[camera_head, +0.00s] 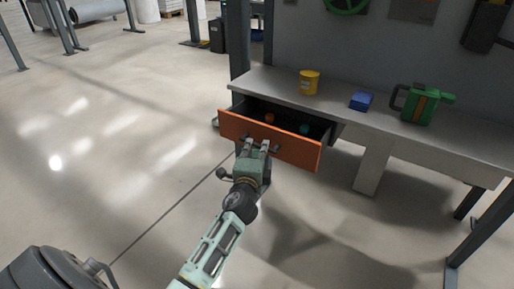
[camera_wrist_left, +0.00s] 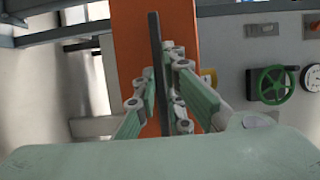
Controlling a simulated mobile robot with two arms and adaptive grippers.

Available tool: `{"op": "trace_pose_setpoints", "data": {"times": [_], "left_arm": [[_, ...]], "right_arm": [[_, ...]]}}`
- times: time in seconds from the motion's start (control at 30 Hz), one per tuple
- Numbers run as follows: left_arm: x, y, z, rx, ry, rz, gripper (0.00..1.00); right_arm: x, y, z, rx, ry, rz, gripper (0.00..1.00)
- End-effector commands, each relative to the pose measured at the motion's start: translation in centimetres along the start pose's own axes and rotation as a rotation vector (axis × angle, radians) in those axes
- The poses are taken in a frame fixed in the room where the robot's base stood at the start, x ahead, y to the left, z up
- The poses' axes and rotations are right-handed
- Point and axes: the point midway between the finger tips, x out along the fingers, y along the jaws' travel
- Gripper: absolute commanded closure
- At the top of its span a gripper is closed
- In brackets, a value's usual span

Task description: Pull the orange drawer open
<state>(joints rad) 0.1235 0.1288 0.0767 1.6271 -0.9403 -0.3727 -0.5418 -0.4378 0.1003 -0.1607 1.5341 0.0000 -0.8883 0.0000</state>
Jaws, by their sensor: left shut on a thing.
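The orange drawer (camera_head: 293,147) stands partly open under the grey workbench, with its dark inside and a few small items showing. In the left wrist view its orange front (camera_wrist_left: 128,50) runs upright, with a dark bar handle (camera_wrist_left: 156,70) across it. My left gripper (camera_head: 257,146) is at the drawer front, with its fingers shut on the handle. In the left wrist view the green fingers (camera_wrist_left: 165,100) lie on both sides of the bar. My right gripper is in neither view.
The workbench top (camera_head: 275,86) carries a yellow tub (camera_head: 309,83), a blue box (camera_head: 361,100) and a green jug-like container (camera_head: 420,105). A dark post stands at the bench's left end. The floor (camera_head: 110,140) in front and to the left is clear.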

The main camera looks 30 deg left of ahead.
Motion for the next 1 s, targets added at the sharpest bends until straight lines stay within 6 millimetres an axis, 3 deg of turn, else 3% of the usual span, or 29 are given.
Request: {"op": "trace_pose_setpoints", "data": {"times": [0.03,0.07,0.27,0.67,0.77,1.0], "left_arm": [[0.0,0.1,-0.1,-0.005,0.001,0.001,1.0],[0.0,0.1,-0.1,-0.005,0.001,0.001,0.9],[0.0,0.0,-0.1,-0.003,0.001,0.001,0.73],[-0.5,0.1,-0.1,-0.001,0.001,0.002,0.72],[-1.8,0.2,-0.1,-0.001,0.001,0.002,0.72],[-6.9,0.2,-0.1,-0.004,0.001,0.004,0.72]], "right_arm": [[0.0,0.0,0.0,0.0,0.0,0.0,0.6],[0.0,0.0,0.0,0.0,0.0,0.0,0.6],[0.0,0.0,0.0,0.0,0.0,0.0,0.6],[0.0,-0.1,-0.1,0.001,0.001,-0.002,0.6],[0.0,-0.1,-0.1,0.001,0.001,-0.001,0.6],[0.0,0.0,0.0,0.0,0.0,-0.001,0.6]]}}
